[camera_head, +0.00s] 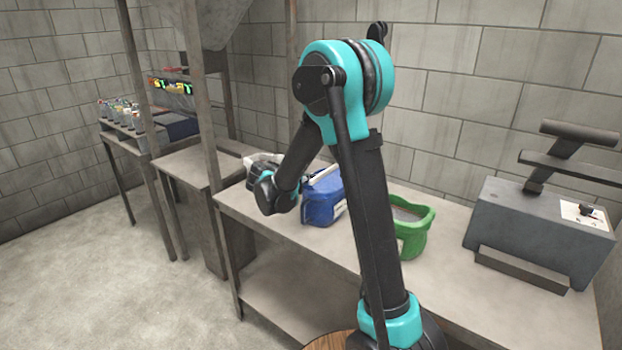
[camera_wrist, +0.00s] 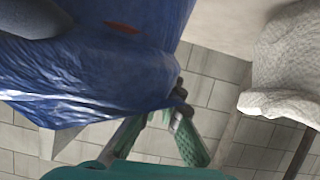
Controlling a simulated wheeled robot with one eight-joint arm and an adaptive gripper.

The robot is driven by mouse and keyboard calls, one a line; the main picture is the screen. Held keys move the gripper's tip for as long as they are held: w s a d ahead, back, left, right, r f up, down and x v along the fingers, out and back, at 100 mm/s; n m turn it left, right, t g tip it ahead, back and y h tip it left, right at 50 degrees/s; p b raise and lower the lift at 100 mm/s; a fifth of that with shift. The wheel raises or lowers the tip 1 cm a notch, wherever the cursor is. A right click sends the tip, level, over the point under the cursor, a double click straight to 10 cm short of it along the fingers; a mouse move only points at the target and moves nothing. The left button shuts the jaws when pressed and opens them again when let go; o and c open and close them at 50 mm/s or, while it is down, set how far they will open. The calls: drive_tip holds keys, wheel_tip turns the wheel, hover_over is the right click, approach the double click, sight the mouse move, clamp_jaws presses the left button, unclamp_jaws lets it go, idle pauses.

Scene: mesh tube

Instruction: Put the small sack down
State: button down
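A blue sack (camera_head: 322,203) is at the left part of the workbench, right of my gripper in the head view. I cannot tell whether it rests on the bench. The blue sack (camera_wrist: 95,75) fills the upper left of the wrist view, close to the camera. My gripper (camera_wrist: 178,92) has its fingers at the edge of the blue sack there, and the sack hides part of one finger. I cannot tell whether the fingers grip it. A whitish sack (camera_wrist: 285,65) is at the right of the wrist view; in the head view it (camera_head: 262,160) is partly behind my gripper.
A green container (camera_head: 412,232) stands on the workbench (camera_head: 445,270) right of my arm. A grey machine (camera_head: 535,228) stands at the right end. A post (camera_head: 212,150) rises left of the bench. Shelving with small items (camera_head: 122,118) is at the far left.

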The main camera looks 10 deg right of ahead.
drive_tip(key=c, duration=1.7)
unclamp_jaws()
drive_tip(key=v, duration=1.2)
